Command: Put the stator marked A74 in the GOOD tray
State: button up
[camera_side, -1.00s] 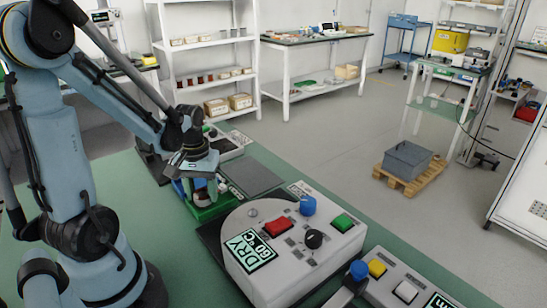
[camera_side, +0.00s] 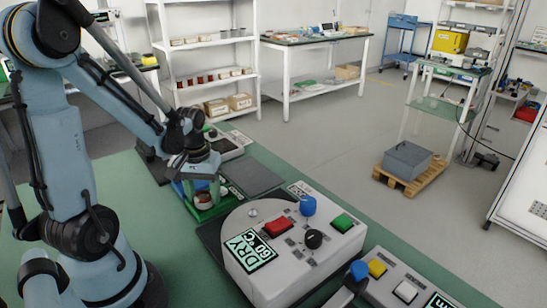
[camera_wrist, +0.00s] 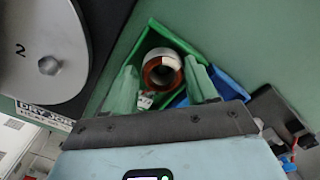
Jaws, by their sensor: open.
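A stator (camera_wrist: 162,70), a pale ring with copper windings inside, sits in a green tray (camera_wrist: 150,30) in the wrist view. In the side view the stator (camera_side: 204,199) shows in the green tray (camera_side: 212,213), just under my gripper. My gripper (camera_wrist: 164,84) is open, with its two pale green fingers on either side of the stator; I cannot tell whether they touch it. A small light tag (camera_wrist: 146,100) lies beside the stator, and its writing is not legible. My gripper (camera_side: 198,182) partly hides the tray in the side view.
A blue tray (camera_wrist: 232,84) adjoins the green one. The DRY 60°C machine (camera_side: 290,250) with its round plate stands close by in front. A dark flat plate (camera_side: 251,179) lies to the right of the tray. A control box (camera_side: 405,291) is farther right.

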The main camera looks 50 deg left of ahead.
jog(key=shift+s+a, duration=0.15)
jog(key=shift+a, duration=0.1)
notch_tip(320, 180, up, 12)
jog(key=shift+d, duration=0.2)
dwell(0.5)
dwell(0.5)
